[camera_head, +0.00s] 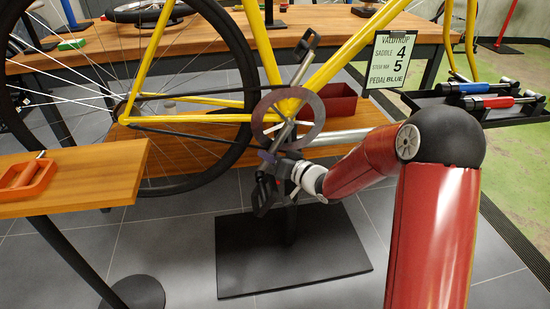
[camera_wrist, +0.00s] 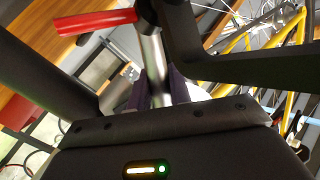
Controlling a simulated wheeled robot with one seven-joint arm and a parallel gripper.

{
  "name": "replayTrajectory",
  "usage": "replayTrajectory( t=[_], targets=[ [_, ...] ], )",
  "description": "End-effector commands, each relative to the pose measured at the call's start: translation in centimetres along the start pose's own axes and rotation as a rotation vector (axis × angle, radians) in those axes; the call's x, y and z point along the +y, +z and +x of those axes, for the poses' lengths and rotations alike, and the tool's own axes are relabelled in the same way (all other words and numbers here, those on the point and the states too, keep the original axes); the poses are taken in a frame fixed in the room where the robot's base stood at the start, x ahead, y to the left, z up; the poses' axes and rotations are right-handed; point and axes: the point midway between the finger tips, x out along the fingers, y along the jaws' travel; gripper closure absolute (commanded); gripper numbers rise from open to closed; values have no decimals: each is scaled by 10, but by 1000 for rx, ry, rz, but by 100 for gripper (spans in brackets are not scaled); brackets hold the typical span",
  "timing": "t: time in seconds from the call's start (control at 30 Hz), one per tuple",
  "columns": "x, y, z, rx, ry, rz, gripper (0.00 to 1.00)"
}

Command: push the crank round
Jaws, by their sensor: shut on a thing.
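The yellow bicycle (camera_head: 225,118) is held above the floor, with its grey chainring (camera_head: 305,136) facing me. The silver crank (camera_head: 282,134) slants down and left from the chainring's middle. My gripper (camera_head: 269,160) is shut on the crank's lower part. In the wrist view the crank (camera_wrist: 154,62) runs between the dark pads of my gripper (camera_wrist: 158,90). A black pedal (camera_head: 263,194) hangs just below my gripper. The opposite crank arm (camera_head: 303,70) points up and right, with a pedal at its top. My gripper partly hides the crank's lower end.
The rear wheel (camera_head: 245,60) stands left of the crank. A black base plate (camera_head: 262,272) lies below. A wooden table (camera_head: 100,180) with a red tray (camera_head: 27,178) is at left. A sign (camera_head: 387,62) and a black rack with tools (camera_head: 495,112) are at right.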

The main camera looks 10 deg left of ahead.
Motion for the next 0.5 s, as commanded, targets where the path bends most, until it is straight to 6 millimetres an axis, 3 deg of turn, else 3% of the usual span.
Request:
replayTrajectory(
  t=[0.5],
  targets=[
    [-25, -6, 12, 123, -96, 210, 100]
  ],
)
